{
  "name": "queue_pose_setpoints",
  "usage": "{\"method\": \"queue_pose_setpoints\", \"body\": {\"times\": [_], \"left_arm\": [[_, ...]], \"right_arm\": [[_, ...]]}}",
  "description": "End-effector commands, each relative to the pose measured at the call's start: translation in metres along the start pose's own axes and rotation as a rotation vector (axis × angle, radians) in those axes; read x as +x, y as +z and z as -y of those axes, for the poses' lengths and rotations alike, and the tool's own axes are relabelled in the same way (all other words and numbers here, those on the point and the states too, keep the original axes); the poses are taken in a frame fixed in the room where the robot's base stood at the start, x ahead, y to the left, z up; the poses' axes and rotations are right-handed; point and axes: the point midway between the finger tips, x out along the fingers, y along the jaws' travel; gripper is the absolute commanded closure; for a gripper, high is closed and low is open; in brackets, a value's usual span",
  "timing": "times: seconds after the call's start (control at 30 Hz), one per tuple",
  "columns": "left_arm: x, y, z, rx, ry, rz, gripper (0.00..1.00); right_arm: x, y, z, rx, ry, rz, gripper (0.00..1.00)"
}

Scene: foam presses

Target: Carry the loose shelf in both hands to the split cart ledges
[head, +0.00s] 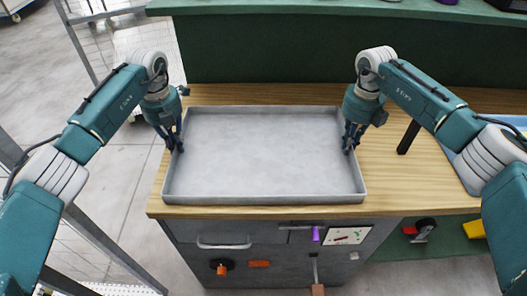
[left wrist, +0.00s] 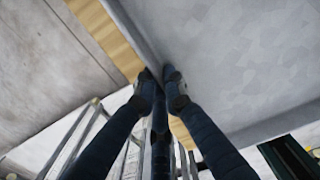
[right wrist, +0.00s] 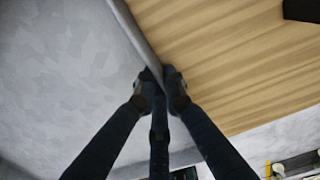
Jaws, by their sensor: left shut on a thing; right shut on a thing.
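The loose shelf (head: 265,150) is a grey, shallow metal tray with a low rim. In the head view it is over the wooden bench top, near the front edge; I cannot tell whether it touches the wood. My left gripper (head: 176,146) is shut on its left rim, and the left wrist view shows the fingers (left wrist: 162,82) on both sides of the rim. My right gripper (head: 349,146) is shut on its right rim, as the fingers (right wrist: 162,80) in the right wrist view also show. I cannot make out the split cart ledges for certain.
A blue tray (head: 455,165) lies at the far right. A grey drawer cabinet (head: 270,260) with tools is below. Metal rails and open floor (head: 125,200) are at the left.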

Motion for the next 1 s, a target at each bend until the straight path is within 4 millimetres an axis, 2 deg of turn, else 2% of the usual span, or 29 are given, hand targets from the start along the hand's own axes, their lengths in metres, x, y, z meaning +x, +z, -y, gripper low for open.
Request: {"method": "queue_pose_setpoints", "body": {"times": [0.27,0.63,1.0], "left_arm": [[-0.014,0.001,0.0,0.0,0.0,0.003,1.0],[-0.047,0.001,0.0,0.0,0.0,0.002,1.0],[-0.051,0.001,0.0,0.0,0.001,0.002,1.0]], "right_arm": [[-0.015,0.001,0.0,0.0,0.001,0.002,1.0],[-0.048,0.001,0.0,0.0,0.001,0.002,1.0],[-0.052,0.001,0.0,0.0,0.001,0.002,1.0]]}}
